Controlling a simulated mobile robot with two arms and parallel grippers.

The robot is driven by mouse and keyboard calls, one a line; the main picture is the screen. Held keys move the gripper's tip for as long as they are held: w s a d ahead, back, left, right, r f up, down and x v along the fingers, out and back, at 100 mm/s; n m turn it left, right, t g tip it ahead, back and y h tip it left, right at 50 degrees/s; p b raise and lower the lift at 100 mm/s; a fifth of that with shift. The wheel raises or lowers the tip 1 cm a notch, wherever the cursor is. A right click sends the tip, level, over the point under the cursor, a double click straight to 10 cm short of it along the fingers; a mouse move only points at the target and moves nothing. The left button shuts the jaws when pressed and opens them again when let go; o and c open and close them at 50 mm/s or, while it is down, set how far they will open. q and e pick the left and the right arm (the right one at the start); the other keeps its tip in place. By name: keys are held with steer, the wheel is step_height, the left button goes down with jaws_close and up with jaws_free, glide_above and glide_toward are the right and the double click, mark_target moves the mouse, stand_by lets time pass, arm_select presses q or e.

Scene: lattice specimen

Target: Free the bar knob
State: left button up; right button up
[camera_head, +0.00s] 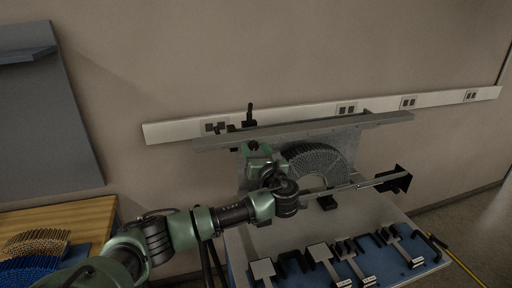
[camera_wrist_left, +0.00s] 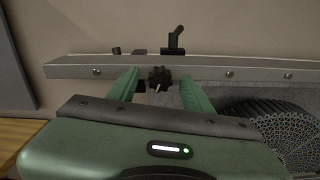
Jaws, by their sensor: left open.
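A black lobed knob (camera_wrist_left: 159,77) sits on the front of a long grey metal bar (camera_wrist_left: 255,74), with a small pale stem at its middle. In the left wrist view it is between the two green fingers of my left gripper (camera_wrist_left: 158,86), with a gap on each side. The gripper is open. In the head view my left gripper (camera_head: 253,150) is at the left part of the bar (camera_head: 325,127), just below it. The knob looks small and dark there, partly covered by the gripper. My right gripper is not in view.
A black upright lever (camera_head: 249,113) stands on the bar behind the knob. A grey ribbed arch-shaped lattice (camera_head: 318,160) is right of my gripper. A blue bench mat (camera_head: 384,262) holds several metal and black tools. A wooden table (camera_head: 85,215) is at lower left.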

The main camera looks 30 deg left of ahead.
arm_select(q)
jaws_close()
